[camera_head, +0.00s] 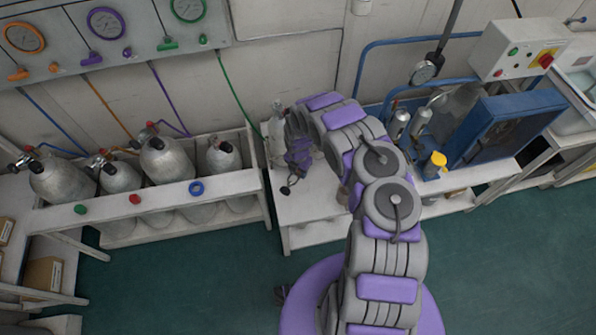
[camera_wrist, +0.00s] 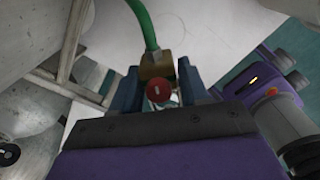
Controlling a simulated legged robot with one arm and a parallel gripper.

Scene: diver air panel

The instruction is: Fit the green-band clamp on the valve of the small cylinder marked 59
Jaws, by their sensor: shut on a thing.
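My gripper (camera_head: 291,176) hangs over the white bench left of my arm in the head view. In the wrist view my gripper's blue jaws (camera_wrist: 159,86) are shut on a brass clamp (camera_wrist: 155,66) with a red knob (camera_wrist: 158,91). A green hose (camera_wrist: 145,25) runs up from the clamp. I cannot make out a band on it. In the head view the green hose (camera_head: 232,92) comes down from the wall panel. Several grey cylinders stand in the rack, the rightmost (camera_head: 223,158) nearest my gripper. No number 59 is legible, so I cannot tell which cylinder bears it.
The white rack (camera_head: 235,187) has coloured discs along its front. Blue, orange and purple hoses hang from the gauge panel (camera_head: 140,28). Right of my arm, a blue box (camera_head: 505,125) and small bottles (camera_head: 398,124) stand on a bench. The green floor (camera_head: 190,275) in front is clear.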

